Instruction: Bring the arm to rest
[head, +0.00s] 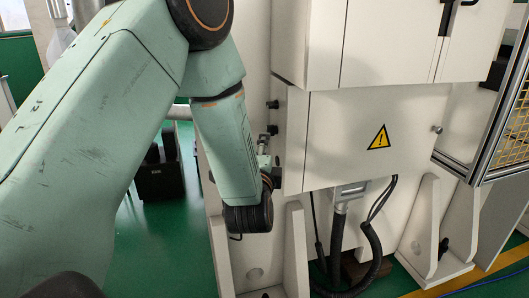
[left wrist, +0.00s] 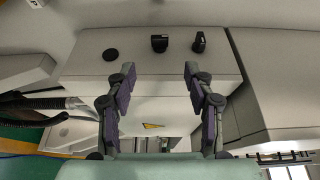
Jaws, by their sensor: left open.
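My left arm (head: 95,120), pale green and scuffed, comes in from the left of the head view and bends down at its elbow. Its wrist end hangs in front of the white machine. In the head view the gripper is mostly hidden, with only small metal parts showing beside the wrist. In the left wrist view my left gripper (left wrist: 158,85) has its two dark, purple-padded fingers wide apart. Nothing is between them, and they point at a pale panel (left wrist: 85,72) with black knobs. My right gripper is in neither view. No foil tray shows.
The white machine cabinet (head: 350,140) with a yellow warning sign (head: 378,137) stands close to the wrist. Black knobs (head: 272,104) stick out of its left side. Black hoses (head: 372,240) hang below. A mesh guard (head: 515,125) is at the right. Green floor (head: 145,250) shows lower left.

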